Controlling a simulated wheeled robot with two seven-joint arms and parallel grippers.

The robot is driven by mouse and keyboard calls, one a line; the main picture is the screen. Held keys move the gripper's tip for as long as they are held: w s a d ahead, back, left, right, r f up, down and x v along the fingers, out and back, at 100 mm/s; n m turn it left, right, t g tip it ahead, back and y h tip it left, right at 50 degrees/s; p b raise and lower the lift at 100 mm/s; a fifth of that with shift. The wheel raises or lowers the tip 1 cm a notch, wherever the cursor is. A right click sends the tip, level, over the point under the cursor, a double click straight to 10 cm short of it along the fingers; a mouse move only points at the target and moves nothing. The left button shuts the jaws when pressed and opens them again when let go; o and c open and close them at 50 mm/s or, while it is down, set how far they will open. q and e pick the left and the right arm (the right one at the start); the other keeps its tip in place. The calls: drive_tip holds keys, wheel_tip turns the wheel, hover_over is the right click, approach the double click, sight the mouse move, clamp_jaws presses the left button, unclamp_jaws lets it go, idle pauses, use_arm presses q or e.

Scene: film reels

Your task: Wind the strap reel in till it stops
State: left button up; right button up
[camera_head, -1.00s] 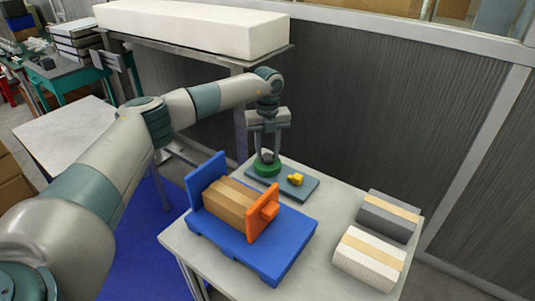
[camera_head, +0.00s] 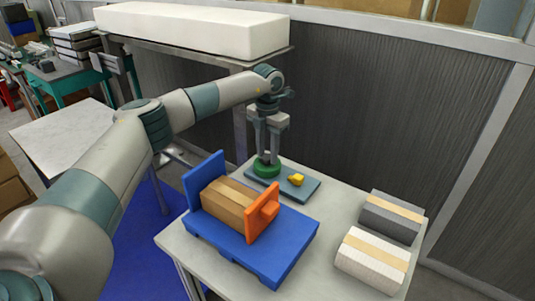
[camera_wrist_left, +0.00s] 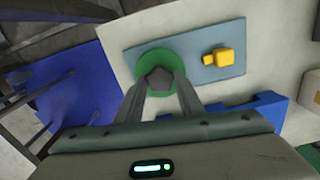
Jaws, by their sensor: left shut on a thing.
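A round green reel (camera_head: 266,172) lies flat on a blue-grey base plate (camera_head: 311,190) at the table's back left. It also shows in the left wrist view (camera_wrist_left: 146,63), with a dark faceted knob (camera_wrist_left: 158,78) at its middle. My left gripper (camera_head: 266,157) points down over the reel, and its two fingers are shut on the knob. A small yellow piece (camera_head: 296,179) sits on the same plate, right of the reel and apart from it. The strap itself cannot be made out. My right gripper is not in view.
A blue stand (camera_head: 250,258) with a brown block (camera_head: 228,202) and an orange end plate (camera_head: 262,219) stands in front of the plate. Grey (camera_head: 385,228) and white (camera_head: 355,268) banded bundles lie at the right. The table (camera_head: 325,215) between is bare.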

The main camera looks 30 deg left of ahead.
use_arm(q)
drive_tip(key=m, duration=0.4)
drive_tip(key=shift+b, duration=0.35)
drive_tip(key=shift+w+r+m, duration=0.1)
drive_tip(key=shift+m, duration=0.6)
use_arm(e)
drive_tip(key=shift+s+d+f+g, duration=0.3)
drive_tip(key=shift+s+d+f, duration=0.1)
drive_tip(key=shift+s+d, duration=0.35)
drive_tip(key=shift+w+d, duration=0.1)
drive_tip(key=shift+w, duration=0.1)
